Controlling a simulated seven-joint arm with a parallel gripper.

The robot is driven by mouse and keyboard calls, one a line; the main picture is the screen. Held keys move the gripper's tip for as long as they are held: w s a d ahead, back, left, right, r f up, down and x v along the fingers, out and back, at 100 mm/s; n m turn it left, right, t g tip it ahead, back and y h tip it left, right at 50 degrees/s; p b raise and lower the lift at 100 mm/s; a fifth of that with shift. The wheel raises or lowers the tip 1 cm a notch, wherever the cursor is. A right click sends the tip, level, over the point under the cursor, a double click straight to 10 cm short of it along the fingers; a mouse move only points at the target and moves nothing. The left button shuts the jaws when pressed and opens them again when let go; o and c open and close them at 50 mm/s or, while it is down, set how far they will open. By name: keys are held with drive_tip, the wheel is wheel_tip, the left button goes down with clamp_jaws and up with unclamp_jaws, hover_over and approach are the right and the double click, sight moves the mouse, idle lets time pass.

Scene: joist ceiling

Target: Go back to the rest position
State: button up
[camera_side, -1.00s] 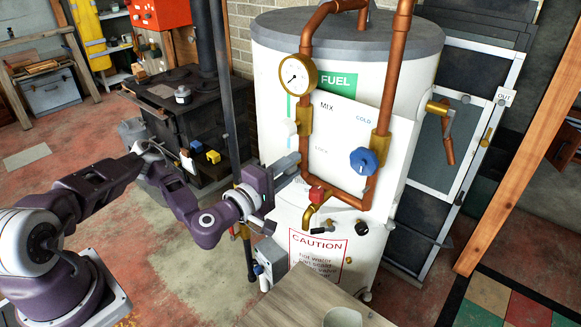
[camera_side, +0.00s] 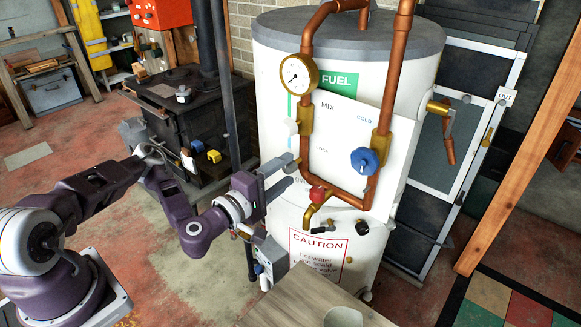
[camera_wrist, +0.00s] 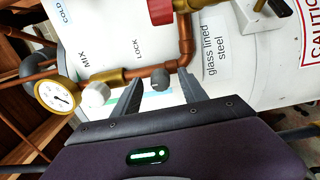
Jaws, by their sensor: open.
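My gripper (camera_side: 290,172) is in front of the left side of the white tank (camera_side: 425,90), below the white knob (camera_side: 290,128). Its two grey fingers point at the tank and are spread apart. In the wrist view, my gripper (camera_wrist: 160,88) frames a small dark knob (camera_wrist: 160,80) between the fingers in the picture. I cannot tell how far that knob is from the fingertips. No held object shows between the fingers.
Copper pipes with a gauge (camera_side: 299,75), a blue handwheel (camera_side: 364,160) and a red-handled tap (camera_side: 318,194) stand out from the tank. A grey box (camera_side: 270,258) and wooden table (camera_side: 315,298) are below. A dark vertical pipe (camera_side: 226,100) stands behind my arm. Open floor lies left.

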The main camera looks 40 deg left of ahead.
drive_tip(key=s, duration=0.4)
drive_tip(key=shift+s, duration=0.15)
